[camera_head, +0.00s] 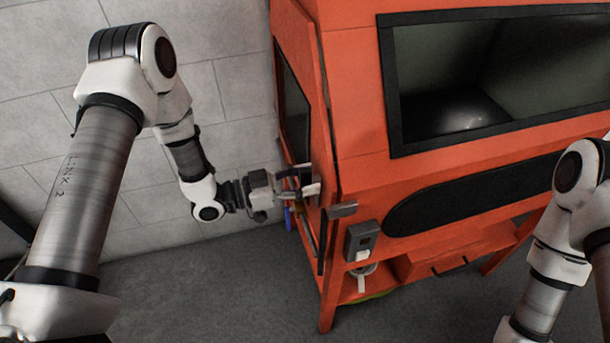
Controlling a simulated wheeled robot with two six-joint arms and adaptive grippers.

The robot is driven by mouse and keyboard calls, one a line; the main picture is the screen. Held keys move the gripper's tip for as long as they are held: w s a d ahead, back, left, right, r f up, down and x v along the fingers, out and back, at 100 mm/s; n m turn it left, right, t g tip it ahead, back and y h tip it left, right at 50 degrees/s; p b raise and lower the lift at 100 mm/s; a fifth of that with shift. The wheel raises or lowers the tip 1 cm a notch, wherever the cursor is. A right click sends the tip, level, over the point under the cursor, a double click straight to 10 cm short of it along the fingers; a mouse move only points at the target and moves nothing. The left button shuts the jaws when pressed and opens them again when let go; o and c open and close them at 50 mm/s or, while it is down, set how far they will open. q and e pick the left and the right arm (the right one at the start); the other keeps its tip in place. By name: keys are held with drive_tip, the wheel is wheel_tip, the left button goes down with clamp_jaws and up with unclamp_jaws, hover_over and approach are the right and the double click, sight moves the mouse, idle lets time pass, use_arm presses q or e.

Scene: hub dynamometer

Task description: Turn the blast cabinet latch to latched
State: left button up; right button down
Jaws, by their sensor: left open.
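The orange blast cabinet (357,110) stands right of centre. Its side door with a dark window (293,112) faces left. A short grey bar (342,210), which looks like the latch, sticks out at the front corner edge, roughly level. My left gripper (308,180) is open at the door's edge, left of and slightly above this bar. Its fingers point right toward the cabinet and appear apart from the bar. I cannot tell whether they touch the door. My right arm (560,240) shows at the right edge, with its gripper out of view.
A grey switch box (361,241) is on the cabinet front below the bar. A large window (490,80) and a black oval panel (455,196) are on the front. A lower shelf and drawer (450,262) sit underneath. Grey floor (230,290) in front is clear.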

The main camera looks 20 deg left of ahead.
use_arm(q)
clamp_jaws()
drive_tip(key=shift+w+n, duration=0.1)
drive_tip(key=shift+n, duration=0.2)
drive_tip(key=n+b, duration=0.1)
drive_tip(key=n, duration=0.2)
drive_tip(key=shift+w+a+n, duration=0.1)
drive_tip(key=shift+a+n, duration=0.05)
drive_tip(key=shift+n, duration=0.15)
drive_tip(key=n+b, duration=0.1)
drive_tip(key=n, duration=0.3)
drive_tip(key=shift+w, duration=0.1)
drive_tip(key=n, duration=0.5)
drive_tip(key=shift+w+a+f, duration=0.1)
drive_tip(key=n, duration=0.4)
drive_tip(key=shift+f+n, duration=0.15)
drive_tip(key=shift+n, duration=0.25)
